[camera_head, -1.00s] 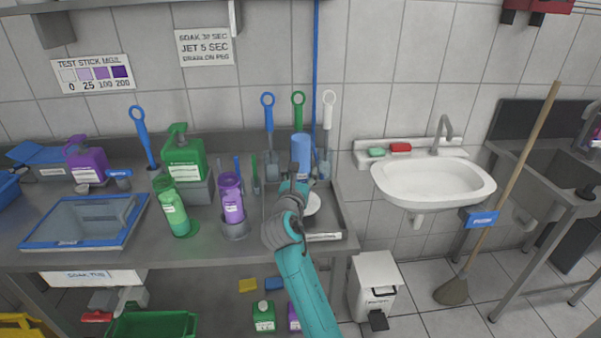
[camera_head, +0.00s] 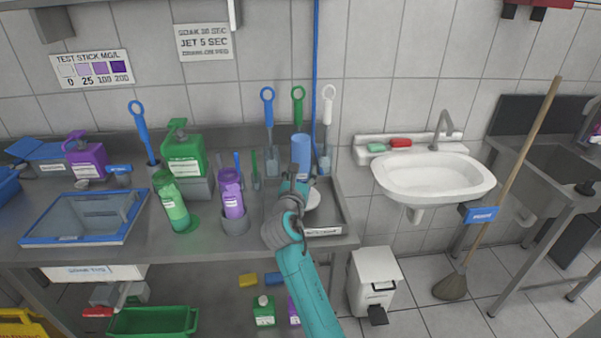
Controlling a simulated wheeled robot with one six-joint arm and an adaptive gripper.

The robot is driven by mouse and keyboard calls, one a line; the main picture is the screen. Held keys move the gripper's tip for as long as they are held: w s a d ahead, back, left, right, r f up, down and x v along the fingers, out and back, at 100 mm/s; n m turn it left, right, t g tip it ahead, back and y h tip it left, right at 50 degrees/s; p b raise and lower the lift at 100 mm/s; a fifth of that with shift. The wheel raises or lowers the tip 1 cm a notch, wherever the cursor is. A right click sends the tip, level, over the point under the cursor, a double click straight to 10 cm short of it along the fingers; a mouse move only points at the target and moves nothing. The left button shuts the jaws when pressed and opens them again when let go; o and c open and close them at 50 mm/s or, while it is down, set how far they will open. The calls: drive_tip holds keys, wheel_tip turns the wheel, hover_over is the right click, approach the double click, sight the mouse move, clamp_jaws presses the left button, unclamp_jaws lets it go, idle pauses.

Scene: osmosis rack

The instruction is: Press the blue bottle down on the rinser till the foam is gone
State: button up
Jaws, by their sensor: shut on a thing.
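The blue bottle (camera_head: 301,150) stands roughly upright above the steel tray at the right end of the bench. My gripper (camera_head: 297,181) is shut on its lower part, and my wrist and arm hide much of that area. The rinser (camera_head: 313,200) shows as a pale round piece in the tray, just to the right of my gripper. The bottle's lower end is hidden, so I cannot tell whether it touches the rinser. No foam can be made out.
A purple bottle (camera_head: 232,194) in a grey holder and a green bottle (camera_head: 171,202) stand left of my arm. A blue-rimmed basin (camera_head: 85,218) is at left.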

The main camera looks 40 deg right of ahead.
drive_tip(key=shift+f, duration=0.2)
drive_tip(key=shift+f, duration=0.45)
drive_tip(key=shift+f, duration=0.65)
idle(6.7)
